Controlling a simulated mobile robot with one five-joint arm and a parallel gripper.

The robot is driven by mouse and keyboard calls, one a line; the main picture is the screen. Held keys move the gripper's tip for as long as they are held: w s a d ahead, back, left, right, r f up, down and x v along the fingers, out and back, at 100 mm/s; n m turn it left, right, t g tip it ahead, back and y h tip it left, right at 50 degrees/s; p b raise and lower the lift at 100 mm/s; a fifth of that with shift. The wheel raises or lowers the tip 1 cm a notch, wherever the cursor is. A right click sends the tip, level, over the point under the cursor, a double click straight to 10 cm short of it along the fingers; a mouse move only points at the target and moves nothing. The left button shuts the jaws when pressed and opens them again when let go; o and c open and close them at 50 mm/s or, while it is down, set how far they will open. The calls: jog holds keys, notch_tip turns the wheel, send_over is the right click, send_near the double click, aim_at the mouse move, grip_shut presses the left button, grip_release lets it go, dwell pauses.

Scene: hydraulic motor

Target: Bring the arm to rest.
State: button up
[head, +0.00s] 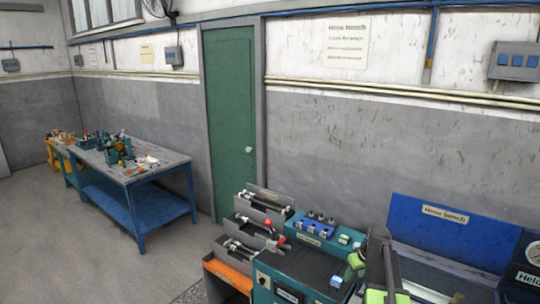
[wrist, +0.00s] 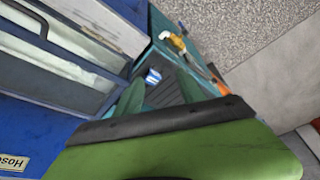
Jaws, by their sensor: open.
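My gripper (wrist: 160,92) shows in the wrist view as a broad green body with a dark edge and two dark green fingers spread apart. In the head view, a grey arm-like part with light green pieces stands at the lower right, over the teal unit (head: 300,268) and in front of the hose bench (head: 440,245). I cannot make out the fingertips there.
Grey bins (head: 258,222) with fittings stand left of the teal unit. A blue workbench (head: 140,203) with parts stands at the far left. A green door (head: 230,110) is in the back wall. The floor between is clear.

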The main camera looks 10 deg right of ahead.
jog(key=s+a+f+n+g+b, duration=0.1)
jog(key=s+a+f+n+b, duration=0.15)
jog(key=a, duration=1.35)
jog(key=s+a+f+n+g+b, duration=0.15)
jog(key=a+f, duration=0.25)
jog(key=a, duration=1.3)
jog(key=s+m+g, duration=0.1)
jog(key=s+m, duration=0.3)
jog(key=s, duration=0.2)
jog(key=shift+s+a+m, duration=0.15)
jog(key=shift+a+m, duration=0.15)
jog(key=shift+a, duration=0.05)
jog(key=shift+f, duration=0.1)
jog(key=shift+c, duration=0.5)
